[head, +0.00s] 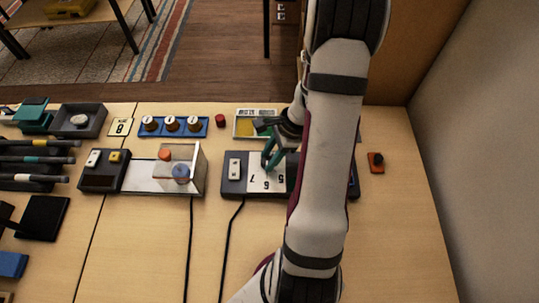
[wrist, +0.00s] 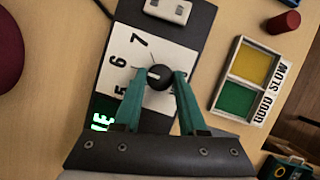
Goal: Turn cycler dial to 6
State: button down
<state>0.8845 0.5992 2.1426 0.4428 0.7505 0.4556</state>
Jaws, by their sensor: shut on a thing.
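The cycler (head: 233,186) is a dark box with a white number plate, which also shows in the wrist view (wrist: 118,75) with 7, 6 and 5 readable. Its dial (wrist: 157,82) is a round black knob with a pale mark that faces left, toward the 6 side; I cannot tell if it lines up exactly. My gripper (wrist: 161,76) has its teal fingers shut on the dial, one on each side. In the head view my gripper (head: 271,158) is over the plate, and my arm hides the cycler's right part. Green lit letters (wrist: 103,122) show partly beside the plate.
A white switch (wrist: 170,10) sits at one end of the cycler. A tray with yellow and green fields (wrist: 251,68) and a red cylinder (wrist: 284,22) lie close by. A second device (head: 103,180) stands to the left; black cables run toward the front.

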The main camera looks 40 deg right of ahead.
jog(key=shift+c, duration=2.3)
grip_release()
jog(key=v, duration=1.5)
jog(key=shift+r, duration=0.4)
